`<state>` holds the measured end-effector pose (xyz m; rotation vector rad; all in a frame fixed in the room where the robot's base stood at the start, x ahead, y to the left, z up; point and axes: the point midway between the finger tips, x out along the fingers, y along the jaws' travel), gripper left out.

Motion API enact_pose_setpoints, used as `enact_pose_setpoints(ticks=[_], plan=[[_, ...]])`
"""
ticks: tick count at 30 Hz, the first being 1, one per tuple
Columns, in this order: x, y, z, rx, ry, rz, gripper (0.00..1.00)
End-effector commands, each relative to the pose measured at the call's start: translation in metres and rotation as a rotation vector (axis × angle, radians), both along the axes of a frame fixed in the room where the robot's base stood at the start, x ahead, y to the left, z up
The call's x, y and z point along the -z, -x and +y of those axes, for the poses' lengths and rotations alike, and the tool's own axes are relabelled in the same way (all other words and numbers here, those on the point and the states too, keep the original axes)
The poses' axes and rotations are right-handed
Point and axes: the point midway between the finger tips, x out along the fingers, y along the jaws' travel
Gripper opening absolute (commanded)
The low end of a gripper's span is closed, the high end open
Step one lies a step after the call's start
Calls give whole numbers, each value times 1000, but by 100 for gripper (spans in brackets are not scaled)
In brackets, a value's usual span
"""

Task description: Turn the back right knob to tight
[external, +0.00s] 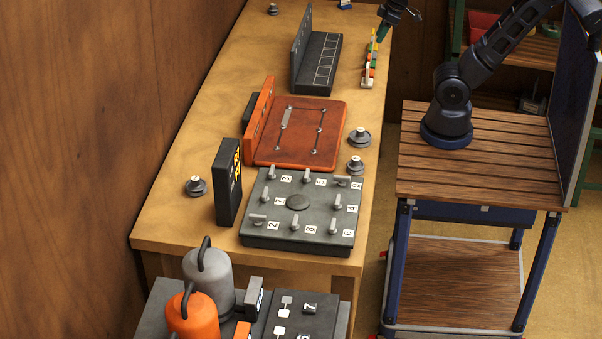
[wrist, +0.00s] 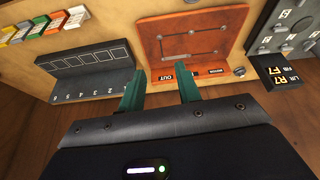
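Several dark round knobs with pale tops stand on the wooden bench: one at the left (external: 196,187), two right of the orange board (external: 359,138) (external: 355,165), and one at the far end (external: 273,8). I cannot tell which is the back right knob, and no "tight" marking is readable. A dark panel (external: 298,213) also carries several small grey lever knobs with number labels. My gripper (wrist: 160,92) shows two green fingers apart with nothing between them. In the external view it is at the top edge (external: 386,28), partly cut off, above the bench's far right side.
An orange board (external: 300,133) with an upright back lies mid-bench. A black slotted stand (external: 322,62), coloured blocks (external: 370,62) and a black display box (external: 229,182) stand nearby. Grey and orange canisters (external: 208,280) are in front. A slatted cart (external: 480,170) is at the right.

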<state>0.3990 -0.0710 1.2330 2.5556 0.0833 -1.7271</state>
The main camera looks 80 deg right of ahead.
Motion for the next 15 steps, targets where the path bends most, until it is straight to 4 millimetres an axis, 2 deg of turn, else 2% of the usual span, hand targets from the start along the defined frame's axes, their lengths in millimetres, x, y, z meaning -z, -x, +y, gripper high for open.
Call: enact_pose_setpoints(ticks=[7, 15], plan=[[-15, -58, 31, -198, 40, 52, 34], [-18, -120, 77, -418, 85, 104, 34]])
